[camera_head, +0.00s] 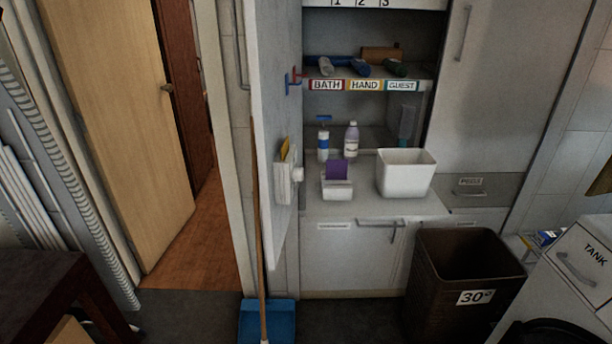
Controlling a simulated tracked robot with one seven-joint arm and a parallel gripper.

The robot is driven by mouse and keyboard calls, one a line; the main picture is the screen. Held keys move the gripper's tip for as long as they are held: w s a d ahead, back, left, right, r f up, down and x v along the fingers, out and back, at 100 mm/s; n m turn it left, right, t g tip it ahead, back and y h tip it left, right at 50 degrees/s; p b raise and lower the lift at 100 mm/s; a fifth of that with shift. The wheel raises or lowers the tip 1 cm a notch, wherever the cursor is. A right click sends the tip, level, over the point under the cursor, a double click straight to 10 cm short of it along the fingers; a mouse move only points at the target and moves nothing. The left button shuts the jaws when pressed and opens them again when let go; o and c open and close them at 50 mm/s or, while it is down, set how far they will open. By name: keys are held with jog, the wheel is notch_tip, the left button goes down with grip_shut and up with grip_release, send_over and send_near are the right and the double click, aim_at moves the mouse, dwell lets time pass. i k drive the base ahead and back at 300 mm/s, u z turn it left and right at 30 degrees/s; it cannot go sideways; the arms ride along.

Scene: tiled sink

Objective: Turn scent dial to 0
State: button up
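No dial marked "scent" can be read. A white box-like device (284,185) is mounted on the inner side of the open cabinet door, with a small round white knob (298,174) facing right. A yellow item (285,150) sits at its top. This may be the scent dial, but its markings are too small to read and its setting cannot be told. My gripper is not in view.
The open door (275,120) stands left of the shelves. The counter holds a white bin (405,173), a small white holder (337,188) and bottles (351,140). A broom with blue dustpan (267,321) and a brown basket (455,295) stand on the floor.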

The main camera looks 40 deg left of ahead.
aim_at(298, 173)
jog(key=z, duration=1.05)
jog(key=i, duration=0.1)
jog(key=u, duration=3)
jog(key=i, duration=0.6)
jog(key=z, duration=0.1)
jog(key=k, duration=0.55)
jog(key=u, duration=0.35)
jog(key=i, duration=0.35)
jog(key=z, duration=0.35)
